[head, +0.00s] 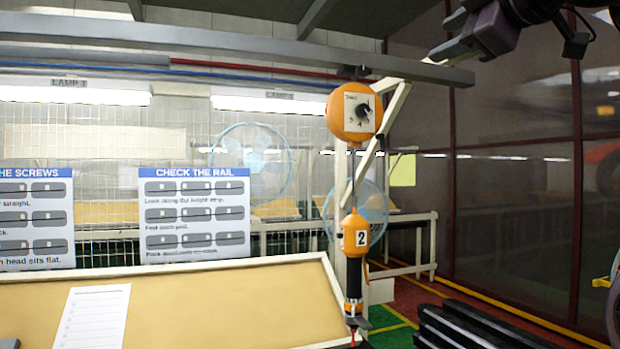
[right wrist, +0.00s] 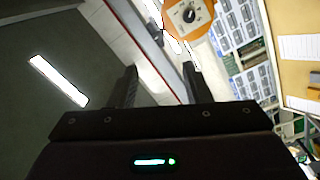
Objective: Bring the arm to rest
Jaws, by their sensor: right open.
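My right gripper (head: 449,34) is high in the top right of the head view, raised near the grey overhead beam. In the right wrist view its two dark fingers (right wrist: 160,82) stand apart with nothing between them. The jaws are open and empty. My right arm comes in from the upper right corner of the head view, mostly cut off by the frame edge. My left gripper and left arm do not show.
An orange balancer (head: 355,111) hangs from the grey beam (head: 240,41), with an orange-and-black screwdriver marked 2 (head: 355,237) below it. A tan board (head: 215,305) with a paper sheet (head: 92,316) lies in front. Dark stacked parts (head: 480,325) sit at lower right.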

